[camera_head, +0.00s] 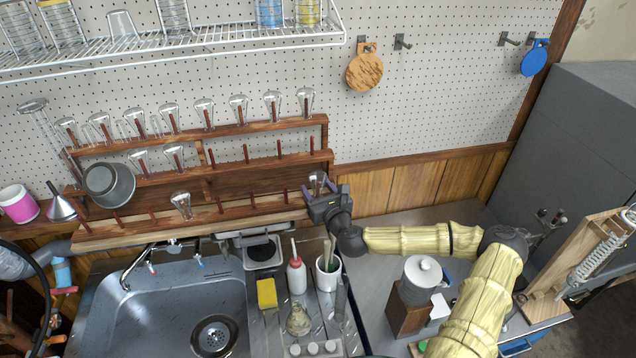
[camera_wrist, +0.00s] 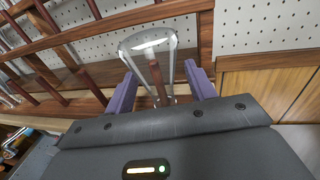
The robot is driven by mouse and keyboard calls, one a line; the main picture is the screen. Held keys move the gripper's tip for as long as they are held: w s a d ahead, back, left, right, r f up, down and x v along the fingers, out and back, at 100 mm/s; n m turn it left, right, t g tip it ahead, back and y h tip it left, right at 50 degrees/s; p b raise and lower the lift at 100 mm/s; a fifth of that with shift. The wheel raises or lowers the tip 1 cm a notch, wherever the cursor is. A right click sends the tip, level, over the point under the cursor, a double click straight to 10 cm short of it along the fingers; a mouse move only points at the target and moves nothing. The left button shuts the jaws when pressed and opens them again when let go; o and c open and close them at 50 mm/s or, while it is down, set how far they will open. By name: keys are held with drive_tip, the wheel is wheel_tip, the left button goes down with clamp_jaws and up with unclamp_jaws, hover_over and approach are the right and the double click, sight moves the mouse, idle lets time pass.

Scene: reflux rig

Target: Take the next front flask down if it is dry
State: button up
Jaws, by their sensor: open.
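A clear glass flask (camera_wrist: 148,44) hangs upside down on a reddish-brown wooden peg (camera_wrist: 158,82) at the right end of the rack's front row. My gripper (camera_wrist: 160,72) is open, with one purple finger on each side of this flask's neck and peg. In the head view my gripper (camera_head: 319,187) largely hides the flask (camera_head: 313,180). No drops show on its glass, but the view is too small to tell if it is dry. Another front flask (camera_head: 181,203) hangs further left. The wooden rack (camera_head: 260,208) has bare pegs between them.
Two flasks (camera_head: 174,155) hang on the middle row and several (camera_head: 238,108) on the top row. A grey pot (camera_head: 109,184) is at the rack's left. A sink (camera_head: 160,310), a bottle (camera_head: 296,275) and a utensil cup (camera_head: 327,272) are below. A jar (camera_head: 420,278) stands near my arm.

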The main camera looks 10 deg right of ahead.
sight(318, 175)
drive_tip(key=c, duration=1)
drive_tip(key=shift+r, duration=0.15)
wheel_tip(318, 175, up, 10)
drive_tip(key=shift+f+b, duration=0.1)
drive_tip(key=shift+b, duration=0.85)
drive_tip(key=shift+f, duration=0.1)
